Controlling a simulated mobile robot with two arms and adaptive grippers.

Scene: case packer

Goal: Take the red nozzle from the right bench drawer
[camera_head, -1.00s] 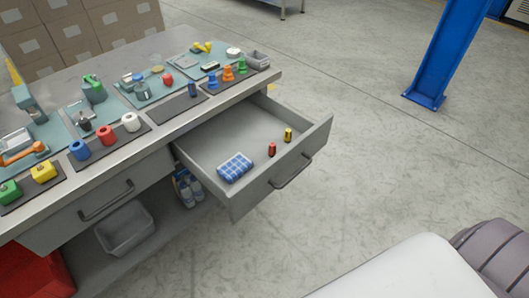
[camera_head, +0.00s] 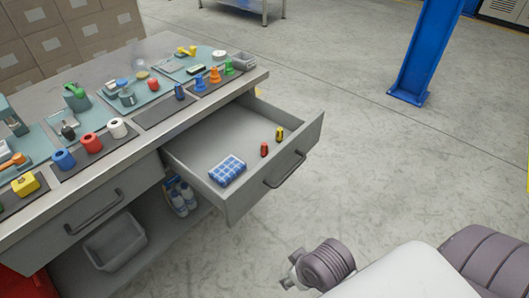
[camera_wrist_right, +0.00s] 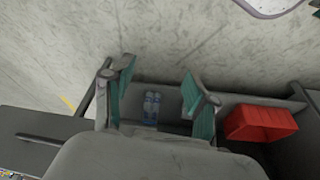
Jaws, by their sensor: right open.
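The right bench drawer (camera_head: 212,201) is pulled open at the bench's right end. A small red nozzle (camera_head: 264,149) with dark parts stands in it near the front panel. A similar yellow nozzle (camera_head: 279,134) stands just behind it to the right. A blue checked cloth (camera_head: 227,171) lies in the drawer's left front part. My right gripper (camera_wrist_right: 158,80) is open and empty in the right wrist view, its two fingers spread apart. In the head view only part of my right arm shows at the bottom, short of the drawer. My left gripper is not in view.
The bench top (camera_head: 140,54) carries trays with coloured parts. Under it are bottles (camera_head: 180,197) and a grey bin (camera_head: 114,242); a red bin (camera_wrist_right: 262,122) shows in the wrist view. A blue post (camera_head: 425,50) stands at right. Floor right of the drawer is clear.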

